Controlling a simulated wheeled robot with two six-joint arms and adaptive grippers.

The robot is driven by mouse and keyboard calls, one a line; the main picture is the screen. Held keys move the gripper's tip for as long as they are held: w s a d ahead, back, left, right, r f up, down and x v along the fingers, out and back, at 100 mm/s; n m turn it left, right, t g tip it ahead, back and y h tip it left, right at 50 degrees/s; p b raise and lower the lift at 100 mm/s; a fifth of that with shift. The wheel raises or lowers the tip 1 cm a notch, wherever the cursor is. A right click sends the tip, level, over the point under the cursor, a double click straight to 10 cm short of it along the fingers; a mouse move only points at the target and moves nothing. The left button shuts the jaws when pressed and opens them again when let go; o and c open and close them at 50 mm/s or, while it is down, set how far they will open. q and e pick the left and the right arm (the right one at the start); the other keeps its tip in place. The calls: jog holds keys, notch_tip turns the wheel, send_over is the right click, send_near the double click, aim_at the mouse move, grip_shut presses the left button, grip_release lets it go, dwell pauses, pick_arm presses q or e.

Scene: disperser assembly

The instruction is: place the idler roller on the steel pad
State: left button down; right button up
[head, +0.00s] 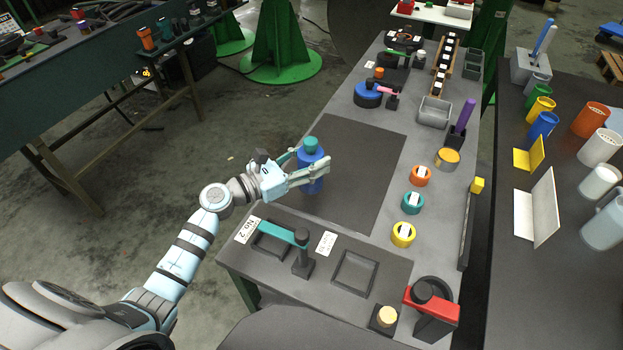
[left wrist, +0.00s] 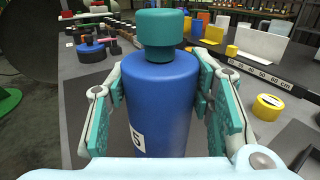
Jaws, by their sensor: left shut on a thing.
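A blue cylinder with a teal knob-like top (head: 313,172) is between the fingers of my left gripper (head: 325,170). It looks upright, and I take it to be the idler roller. In the left wrist view the blue cylinder (left wrist: 160,100) fills the middle, with a white label marked 5 low on its side. The left gripper's teal-padded fingers (left wrist: 160,112) are shut on it from both sides. It is over the large dark mat (head: 365,150); I cannot tell whether its base touches. No pad is clearly marked as the steel pad. My right gripper is not in view.
An empty square frame (head: 355,272) lies near the front, beside a teal-armed stand (head: 302,250). Orange, teal and yellow rings (head: 403,235) line the mat's right side. A red-topped device (head: 432,308) stands at the front right. Much of the mat is clear.

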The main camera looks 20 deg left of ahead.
pick_arm(q)
notch_tip(320, 180, down, 4)
jog(key=shift+f+b, duration=0.2)
jog(key=shift+b, duration=0.65)
jog(key=shift+s+r, duration=0.15)
jog(key=c, duration=0.8)
grip_release()
jog(key=shift+f, duration=0.2)
jog(key=shift+o, duration=0.2)
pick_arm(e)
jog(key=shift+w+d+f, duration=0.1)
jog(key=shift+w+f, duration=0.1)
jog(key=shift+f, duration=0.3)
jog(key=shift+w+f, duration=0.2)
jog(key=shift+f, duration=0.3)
pick_arm(q)
jog(key=shift+r, duration=0.15)
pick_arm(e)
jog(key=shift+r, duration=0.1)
